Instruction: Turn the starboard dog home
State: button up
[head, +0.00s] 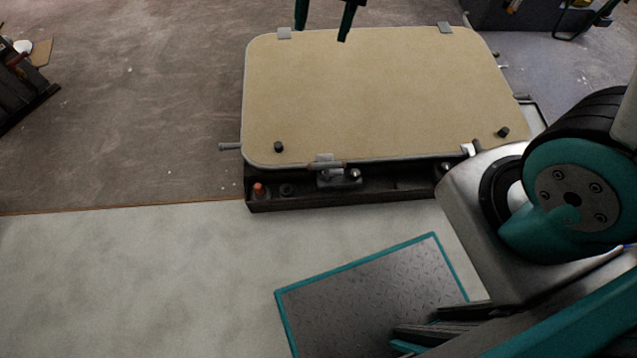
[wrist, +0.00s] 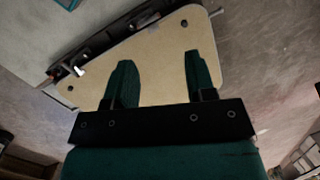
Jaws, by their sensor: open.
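A tan hatch lid (head: 370,95) with rounded corners and a grey rim lies on a dark frame in the head view. It also shows in the wrist view (wrist: 165,45). A metal dog with a handle (head: 325,165) sits at the lid's near edge. A second light metal fitting (head: 470,148) shows at the near right, partly hidden by my arm. A grey handle (head: 230,147) sticks out at the left. I cannot tell which one is the starboard dog. My gripper (head: 325,22) is open and empty near the lid's far edge; its fingers (wrist: 158,57) show apart in the wrist view.
Small black knobs (head: 278,147) stand on the lid. The dark frame (head: 300,205) holds a red-orange part (head: 259,190). A teal-edged tread plate (head: 370,300) lies in front on the pale floor. Dark clutter (head: 20,85) stands at far left. Brown floor left of the lid is mostly clear.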

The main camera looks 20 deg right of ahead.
jog(key=w+f+m+b, duration=0.2)
jog(key=f+m+b, duration=0.15)
jog(key=f, duration=0.45)
jog(key=w+d+f+m+b, duration=0.1)
jog(key=w+f+m+b, duration=0.15)
jog(key=f+b, duration=0.4)
jog(key=w+f+m+b, duration=0.2)
jog(key=w+f+b, duration=0.1)
jog(key=f, duration=0.7)
jog(key=m+g+h+b, duration=0.1)
jog(key=m+h+b, duration=0.1)
jog(key=m+b, duration=0.6)
send_near(317, 165)
jog(key=shift+n, duration=0.5)
jog(key=f+b, duration=0.3)
jog(key=f, duration=0.1)
jog(key=s+f+b, duration=0.1)
jog(key=f+b, duration=0.2)
jog(key=f, duration=0.1)
jog(key=s+f+b, duration=0.1)
jog(key=f+b, duration=0.3)
jog(key=f, duration=0.1)
jog(key=shift+a, duration=0.1)
jog(key=shift+r, duration=0.1)
jog(key=c, duration=0.9)
